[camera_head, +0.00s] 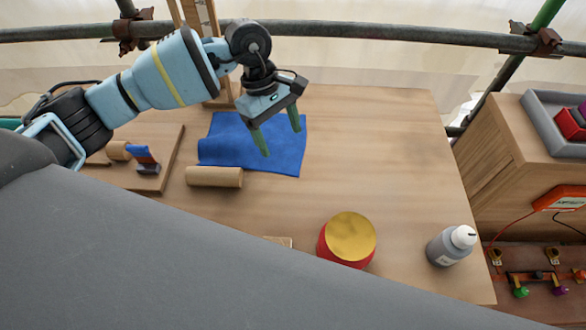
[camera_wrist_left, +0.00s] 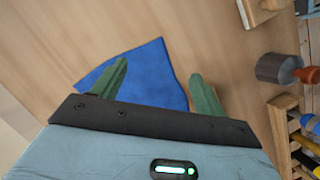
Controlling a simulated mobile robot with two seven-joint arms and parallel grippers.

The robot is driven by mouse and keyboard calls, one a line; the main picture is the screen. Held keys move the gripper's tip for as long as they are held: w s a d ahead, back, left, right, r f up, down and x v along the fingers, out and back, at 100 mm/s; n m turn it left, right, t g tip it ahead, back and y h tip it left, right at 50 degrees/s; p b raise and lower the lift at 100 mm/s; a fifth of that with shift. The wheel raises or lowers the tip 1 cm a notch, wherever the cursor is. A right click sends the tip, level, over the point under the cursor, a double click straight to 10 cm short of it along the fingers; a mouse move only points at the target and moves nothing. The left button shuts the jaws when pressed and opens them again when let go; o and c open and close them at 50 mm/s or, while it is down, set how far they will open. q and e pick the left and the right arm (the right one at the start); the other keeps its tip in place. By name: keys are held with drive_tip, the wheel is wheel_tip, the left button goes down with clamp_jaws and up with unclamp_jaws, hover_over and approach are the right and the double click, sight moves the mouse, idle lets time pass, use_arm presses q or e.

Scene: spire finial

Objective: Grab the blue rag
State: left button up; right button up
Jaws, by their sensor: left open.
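The blue rag (camera_head: 270,155) lies flat on the wooden table, left of its middle in the head view. In the left wrist view the rag (camera_wrist_left: 155,75) shows between and beyond my fingers, partly hidden by them. My left gripper (camera_head: 280,141) is open, with its two green fingers pointing down over the rag. I cannot tell how high the fingertips are above the cloth. My right gripper is not in view.
A wooden cylinder (camera_head: 214,177) lies at the rag's front left edge. A board (camera_head: 168,162) with a blue-and-red tool (camera_head: 146,160) is at left. A red tin with a gold lid (camera_head: 347,239) and a grey bottle (camera_head: 452,246) stand at front right. The table's right half (camera_head: 400,150) is mostly clear.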

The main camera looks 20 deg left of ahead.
sight(292, 173)
use_arm(q)
drive_tip(key=b+x, duration=0.2)
drive_tip(key=x, duration=0.5)
drive_tip(key=shift+a, duration=0.1)
drive_tip(key=shift+d+f+b, duration=0.25)
drive_tip(key=shift+f+b, duration=0.05)
drive_tip(key=shift+f, duration=0.35)
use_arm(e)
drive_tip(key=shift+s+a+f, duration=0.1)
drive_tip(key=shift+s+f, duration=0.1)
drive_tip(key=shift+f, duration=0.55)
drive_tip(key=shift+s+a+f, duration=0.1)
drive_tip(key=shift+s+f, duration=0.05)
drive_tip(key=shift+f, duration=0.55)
use_arm(q)
drive_tip(key=shift+c, duration=0.3)
drive_tip(key=shift+s+f, duration=0.1)
clamp_jaws()
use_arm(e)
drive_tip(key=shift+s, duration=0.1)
